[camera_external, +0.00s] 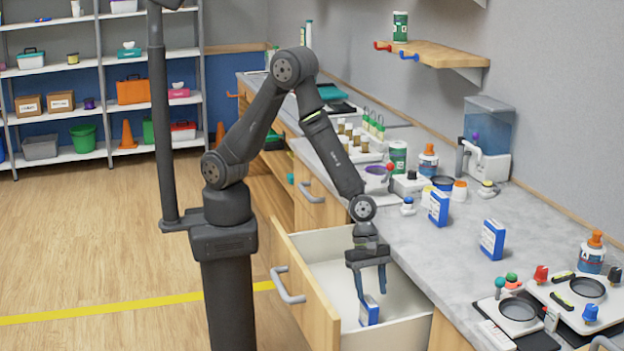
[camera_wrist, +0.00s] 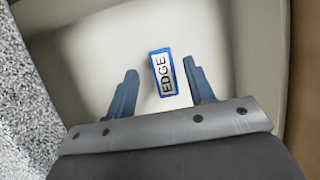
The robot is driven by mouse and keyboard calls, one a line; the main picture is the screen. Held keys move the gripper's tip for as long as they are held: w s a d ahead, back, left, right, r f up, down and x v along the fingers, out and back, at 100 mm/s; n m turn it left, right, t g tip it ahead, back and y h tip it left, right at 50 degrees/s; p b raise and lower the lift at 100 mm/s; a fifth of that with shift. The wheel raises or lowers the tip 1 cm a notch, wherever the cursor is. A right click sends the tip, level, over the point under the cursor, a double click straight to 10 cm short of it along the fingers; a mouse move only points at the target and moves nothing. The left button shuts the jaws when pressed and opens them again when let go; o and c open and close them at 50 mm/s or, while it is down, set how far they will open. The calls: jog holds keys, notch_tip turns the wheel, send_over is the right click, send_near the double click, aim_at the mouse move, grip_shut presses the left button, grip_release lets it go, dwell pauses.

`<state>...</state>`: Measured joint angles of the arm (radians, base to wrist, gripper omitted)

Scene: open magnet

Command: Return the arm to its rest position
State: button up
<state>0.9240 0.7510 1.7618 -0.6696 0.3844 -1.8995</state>
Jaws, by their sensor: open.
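My gripper (camera_external: 372,280) points down into an open drawer (camera_external: 325,245) below the grey counter. Its two blue-grey fingers are spread apart, and it also shows in the wrist view (camera_wrist: 157,92). A small blue and white box (camera_external: 369,311) stands or lies in the drawer, just below my fingers. In the wrist view the box (camera_wrist: 162,73) reads "EDGE" and lies beyond the fingertips, between their lines, with a gap on both sides. Nothing is between the fingers that I can see.
Two similar blue and white boxes (camera_external: 438,208) (camera_external: 492,240) stand on the counter (camera_external: 450,262). Bottles, a water dispenser (camera_external: 487,140) and hotplates (camera_external: 518,310) crowd it. The drawer walls surround my gripper. A shelf (camera_external: 435,54) hangs above. The floor at left is clear.

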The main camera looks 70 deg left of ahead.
notch_tip(320, 180, up, 30)
jog(key=w, duration=0.2)
jog(key=shift+d, duration=0.3)
dwell(0.3)
